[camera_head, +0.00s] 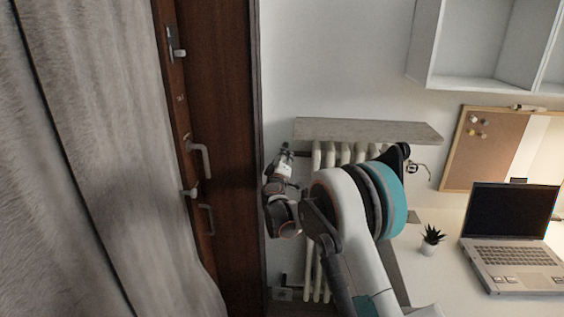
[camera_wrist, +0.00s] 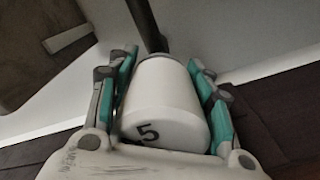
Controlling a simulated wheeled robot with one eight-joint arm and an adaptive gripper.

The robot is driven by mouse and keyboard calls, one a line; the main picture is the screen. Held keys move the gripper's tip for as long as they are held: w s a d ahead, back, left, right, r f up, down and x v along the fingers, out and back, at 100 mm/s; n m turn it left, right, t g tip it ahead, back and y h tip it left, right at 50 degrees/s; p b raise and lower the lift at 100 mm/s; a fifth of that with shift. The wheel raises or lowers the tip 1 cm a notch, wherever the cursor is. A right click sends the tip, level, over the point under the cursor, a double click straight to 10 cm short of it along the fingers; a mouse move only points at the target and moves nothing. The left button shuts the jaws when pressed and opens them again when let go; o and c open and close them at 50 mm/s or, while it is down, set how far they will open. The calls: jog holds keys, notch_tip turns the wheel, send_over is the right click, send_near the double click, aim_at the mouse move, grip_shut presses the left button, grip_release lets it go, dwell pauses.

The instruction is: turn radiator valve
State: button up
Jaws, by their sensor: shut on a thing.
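The radiator valve knob (camera_wrist: 162,100) is a white cylinder with a black "5" on its face, seen in the wrist view. A dark pipe (camera_wrist: 146,25) runs out behind it. My gripper (camera_wrist: 166,80) has one teal-padded finger on each side of the knob and is shut on it. In the head view, my gripper (camera_head: 286,156) is at the upper left end of the white radiator (camera_head: 330,152), beside the dark door frame. The knob is hard to make out there. My arm covers much of the radiator.
A grey shelf board (camera_head: 370,131) lies over the radiator. A brown wooden door (camera_head: 225,150) with handles and a grey curtain (camera_head: 90,150) stand at the left. A white desk (camera_head: 440,285) with a laptop (camera_head: 512,240) and a small potted plant (camera_head: 430,240) is at the right.

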dwell(0.3)
jog(key=o, duration=1.1)
jog(key=shift+s, duration=0.15)
jog(key=s, duration=1.1)
jog(key=shift+s+a, duration=0.25)
jog(key=shift+s, duration=0.1)
